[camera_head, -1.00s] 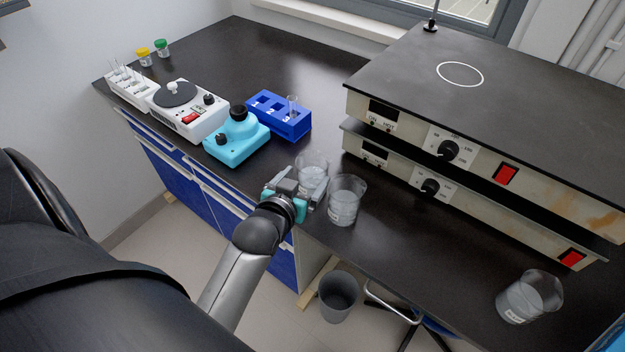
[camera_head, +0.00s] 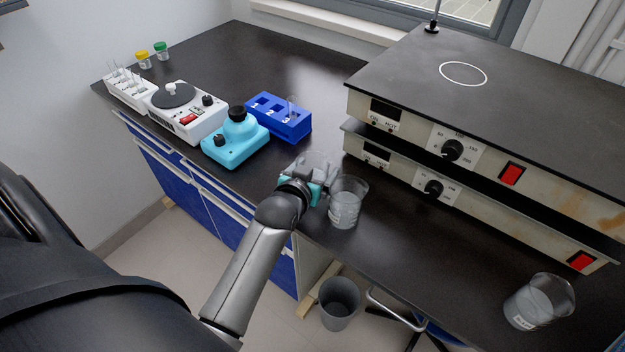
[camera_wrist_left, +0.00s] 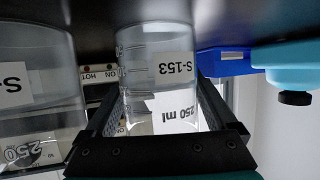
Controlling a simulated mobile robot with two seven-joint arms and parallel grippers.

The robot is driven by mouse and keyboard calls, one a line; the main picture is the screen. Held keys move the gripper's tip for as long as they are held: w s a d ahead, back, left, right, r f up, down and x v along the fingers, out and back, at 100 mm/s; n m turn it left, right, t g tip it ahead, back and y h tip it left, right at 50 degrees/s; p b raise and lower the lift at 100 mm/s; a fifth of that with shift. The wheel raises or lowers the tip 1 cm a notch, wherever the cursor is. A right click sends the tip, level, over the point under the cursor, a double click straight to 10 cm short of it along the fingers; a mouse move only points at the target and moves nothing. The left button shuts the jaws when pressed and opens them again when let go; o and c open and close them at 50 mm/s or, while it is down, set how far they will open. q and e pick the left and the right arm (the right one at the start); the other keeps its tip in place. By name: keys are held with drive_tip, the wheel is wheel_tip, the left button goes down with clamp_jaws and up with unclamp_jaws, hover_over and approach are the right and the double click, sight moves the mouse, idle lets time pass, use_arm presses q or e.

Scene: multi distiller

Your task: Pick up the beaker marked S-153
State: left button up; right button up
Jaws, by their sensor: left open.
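The glass beaker marked S-153 (camera_wrist_left: 158,72) shows upside down in the left wrist view, with its label and a 250 ml mark facing the camera. In the head view the same beaker (camera_head: 316,158) stands on the dark bench near its front edge, its lower part hidden by my left gripper (camera_head: 311,174). My left gripper (camera_wrist_left: 160,108) is open, with one finger on each side of the beaker; I cannot tell whether either finger touches it. My right gripper is not in view.
A second beaker (camera_head: 346,205) stands close on the right, near the gripper. Another beaker (camera_head: 538,301) is far right. A blue rack (camera_head: 290,131), a turquoise device (camera_head: 235,148) and a white stirrer (camera_head: 186,116) are left. Stacked hotplates (camera_head: 480,160) stand behind right.

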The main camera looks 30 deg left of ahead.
use_arm(q)
drive_tip(key=c, duration=1.2)
drive_tip(key=shift+c, duration=0.5)
drive_tip(key=shift+r, duration=0.25)
